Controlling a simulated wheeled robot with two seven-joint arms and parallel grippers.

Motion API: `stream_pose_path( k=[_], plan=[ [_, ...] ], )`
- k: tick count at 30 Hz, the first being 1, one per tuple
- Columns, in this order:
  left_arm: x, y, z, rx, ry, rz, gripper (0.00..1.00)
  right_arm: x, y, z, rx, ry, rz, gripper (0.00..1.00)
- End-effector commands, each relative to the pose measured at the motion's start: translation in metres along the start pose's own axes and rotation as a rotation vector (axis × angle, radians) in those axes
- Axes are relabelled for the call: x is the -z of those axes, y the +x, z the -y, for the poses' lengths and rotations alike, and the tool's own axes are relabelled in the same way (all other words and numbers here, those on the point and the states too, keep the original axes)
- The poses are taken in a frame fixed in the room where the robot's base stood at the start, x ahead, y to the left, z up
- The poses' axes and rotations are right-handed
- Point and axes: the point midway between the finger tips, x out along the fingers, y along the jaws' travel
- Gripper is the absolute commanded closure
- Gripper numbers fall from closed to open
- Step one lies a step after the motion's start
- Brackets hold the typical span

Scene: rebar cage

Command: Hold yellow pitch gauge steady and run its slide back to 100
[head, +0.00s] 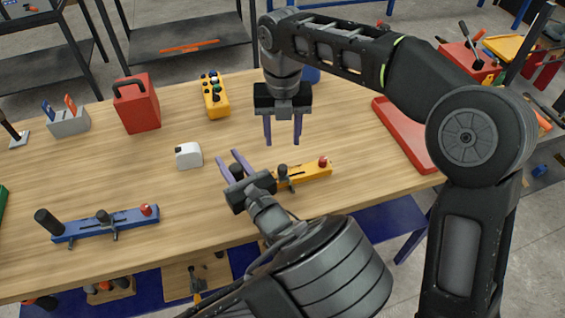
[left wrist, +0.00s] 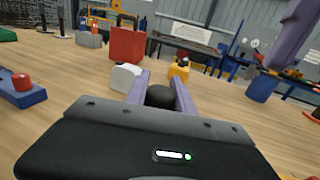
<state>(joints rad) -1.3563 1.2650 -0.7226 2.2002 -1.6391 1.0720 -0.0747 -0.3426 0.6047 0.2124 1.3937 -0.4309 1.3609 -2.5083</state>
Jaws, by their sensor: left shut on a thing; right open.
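The yellow pitch gauge (head: 312,171) lies on the wooden table, with a dark slide knob (head: 283,171) on its bar and a red knob (head: 323,161) at its right end. My left gripper (head: 233,163) is shut on the black end knob (head: 237,171) at the gauge's left end. That black knob sits between its purple fingers in the left wrist view (left wrist: 161,97). Part of the yellow bar is hidden behind the left gripper. My right gripper (head: 283,142) is open and empty, pointing down above the table behind the gauge.
A blue gauge (head: 110,224) lies at the front left. A white block (head: 188,155) stands behind the left gripper. A red case (head: 137,104), a yellow control box (head: 214,97) and a grey holder (head: 68,122) stand farther back. A red tray (head: 403,132) is at right.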

Motion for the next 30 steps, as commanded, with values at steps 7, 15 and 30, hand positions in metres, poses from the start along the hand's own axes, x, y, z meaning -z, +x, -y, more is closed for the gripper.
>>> stream_pose_path(
  k=[7, 15, 30],
  plan=[
    [0.000, 0.000, 0.000, 0.001, 0.000, 0.000, 1.00, 0.001, 0.046, 0.001, 0.002, -0.001, -0.004, 0.55],
    [0.000, 0.000, 0.000, 0.001, 0.000, 0.000, 1.00, 0.001, 0.091, 0.000, 0.001, 0.000, -0.002, 0.55],
    [0.000, 0.000, 0.000, 0.001, 0.000, 0.000, 1.00, 0.000, 0.103, 0.000, 0.000, 0.001, 0.000, 0.60]
  ],
)
